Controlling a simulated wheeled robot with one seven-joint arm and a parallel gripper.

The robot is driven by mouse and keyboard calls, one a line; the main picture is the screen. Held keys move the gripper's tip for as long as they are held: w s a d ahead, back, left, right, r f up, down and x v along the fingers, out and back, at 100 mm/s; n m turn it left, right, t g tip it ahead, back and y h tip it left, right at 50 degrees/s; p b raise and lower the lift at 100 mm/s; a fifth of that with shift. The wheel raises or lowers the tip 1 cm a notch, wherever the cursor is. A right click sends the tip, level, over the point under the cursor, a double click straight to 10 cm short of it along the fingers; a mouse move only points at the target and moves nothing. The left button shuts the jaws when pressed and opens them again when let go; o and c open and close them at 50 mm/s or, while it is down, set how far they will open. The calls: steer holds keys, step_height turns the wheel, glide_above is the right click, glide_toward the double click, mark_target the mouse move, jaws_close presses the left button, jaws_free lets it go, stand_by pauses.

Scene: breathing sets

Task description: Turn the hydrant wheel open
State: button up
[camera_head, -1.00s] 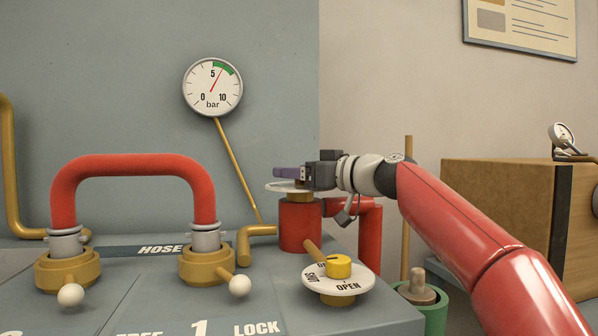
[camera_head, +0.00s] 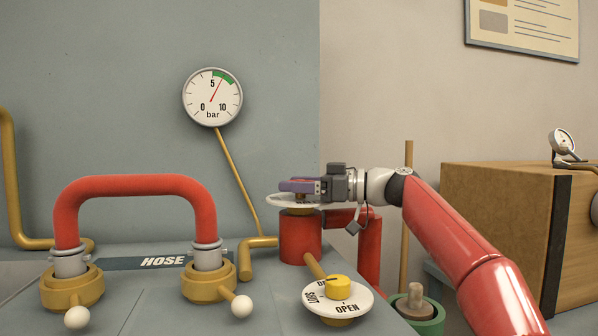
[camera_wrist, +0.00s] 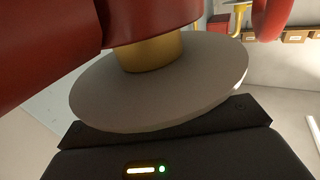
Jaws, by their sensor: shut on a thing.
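The hydrant wheel (camera_head: 275,203) is a pale disc on top of the red hydrant body (camera_head: 300,240), with a brass collar beneath it. My gripper (camera_head: 296,186) reaches in from the right, its purple fingers at the top of the wheel. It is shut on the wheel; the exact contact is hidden. The wrist view shows the wheel's grey disc (camera_wrist: 170,95) close up, with a brass stem (camera_wrist: 150,54) and red body behind it.
A red hose (camera_head: 130,185) arches between two brass couplings (camera_head: 208,284) at the left. A gauge (camera_head: 213,97) on the wall reads a little above 5 bar. A brown box (camera_head: 497,215) and green container (camera_head: 420,322) stand right, near my arm.

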steer(key=n+g+p, duration=0.1)
steer(key=g+p, duration=0.1)
steer(key=n+g+p, duration=0.1)
steer(key=g+p, duration=0.1)
steer(key=shift+r+n, duration=0.3)
steer(key=shift+r, duration=0.05)
steer(key=shift+f+n+g+p, duration=0.1)
steer(key=shift+n+g+p, duration=0.2)
steer(key=shift+g+p, duration=0.35)
steer(key=shift+f+p, duration=0.15)
steer(key=shift+p, duration=0.2)
steer(key=o, duration=1)
steer(key=d, duration=0.7)
steer(key=shift+w+d+p, duration=0.3)
steer(key=shift+w+d, duration=0.05)
steer(key=shift+d, duration=0.05)
